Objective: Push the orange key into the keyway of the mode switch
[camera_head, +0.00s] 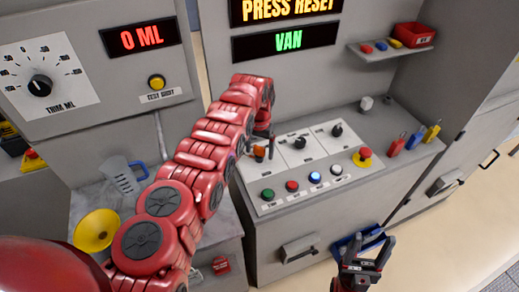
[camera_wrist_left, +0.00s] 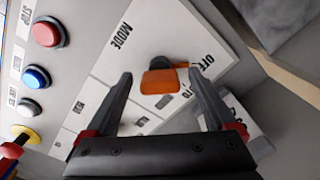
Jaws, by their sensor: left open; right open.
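The orange key (camera_wrist_left: 158,82) is at the mode switch on the white plate marked MODE (camera_wrist_left: 121,34). A dark round part shows just behind the key; I cannot tell how deep the key sits in the keyway. In the head view the key (camera_head: 259,152) shows small below my left gripper (camera_head: 258,143). In the left wrist view my left gripper (camera_wrist_left: 161,74) is open, with one finger on each side of the key and gaps between. My right gripper (camera_head: 369,252) is open and empty, low in front of the cabinet.
Push buttons (camera_head: 315,177) line the panel's front edge, with a red-and-yellow emergency stop (camera_head: 363,156) at its right. Two black knobs (camera_head: 299,142) stand on neighbouring plates. Red, blue and yellow tagged items (camera_head: 415,138) are further right. A yellow funnel (camera_head: 97,231) and clear jug (camera_head: 121,176) are at left.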

